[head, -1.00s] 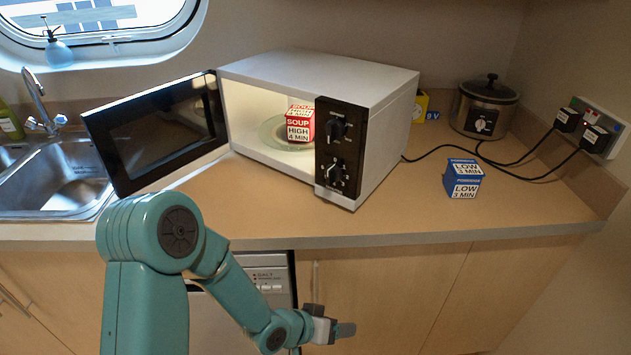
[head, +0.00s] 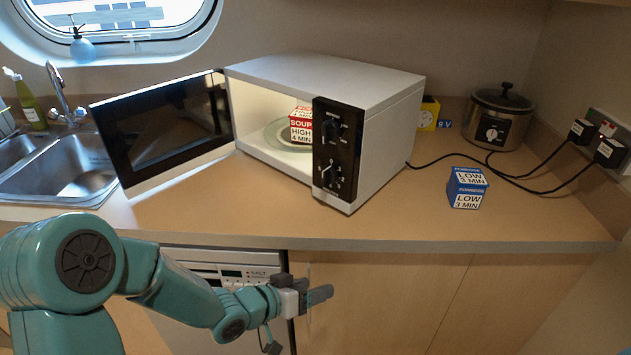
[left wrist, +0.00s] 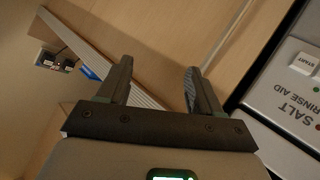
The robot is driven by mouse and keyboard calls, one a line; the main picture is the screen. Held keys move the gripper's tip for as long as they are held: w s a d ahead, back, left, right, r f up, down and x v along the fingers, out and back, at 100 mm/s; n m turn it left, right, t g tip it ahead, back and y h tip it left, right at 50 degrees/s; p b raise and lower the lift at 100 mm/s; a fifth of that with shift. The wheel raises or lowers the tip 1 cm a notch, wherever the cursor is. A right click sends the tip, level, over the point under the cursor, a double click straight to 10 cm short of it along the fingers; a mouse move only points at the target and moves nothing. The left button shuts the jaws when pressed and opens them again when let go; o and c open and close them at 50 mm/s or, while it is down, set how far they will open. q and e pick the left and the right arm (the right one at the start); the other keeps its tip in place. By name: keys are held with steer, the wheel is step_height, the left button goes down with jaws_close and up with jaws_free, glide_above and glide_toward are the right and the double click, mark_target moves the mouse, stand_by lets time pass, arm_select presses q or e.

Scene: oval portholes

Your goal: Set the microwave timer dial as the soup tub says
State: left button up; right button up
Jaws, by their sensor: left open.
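A white microwave (head: 325,75) stands on the counter with its door (head: 160,130) swung open to the left. Its black control panel (head: 337,150) carries two dials. The upper dial (head: 330,130) is partly hard to read; the lower timer dial (head: 328,177) has marks around it. The red and white soup tub (head: 301,125) sits inside on the glass plate and reads "SOUP HIGH 4 MIN". My left gripper (head: 322,296) is open and empty, below the counter edge in front of the cupboards. Its two fingers show apart in the left wrist view (left wrist: 155,88). My right gripper is not in view.
A blue tub (head: 467,188) marked "LOW 3 MIN" stands on the counter right of the microwave. A slow cooker (head: 497,118), a yellow box (head: 429,114) and plugged cables (head: 545,190) are behind it. The sink (head: 70,170) is left. The counter front is clear.

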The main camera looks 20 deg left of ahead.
arm_select(q)
steer(key=m+t+b, duration=0.4)
steer(key=t+b, duration=0.2)
steer(key=b, duration=0.1)
glide_toward(323, 178)
steer(key=x, duration=0.8)
steer(key=shift+w+d, duration=0.1)
steer(key=shift+w, duration=0.3)
steer(key=c, duration=1)
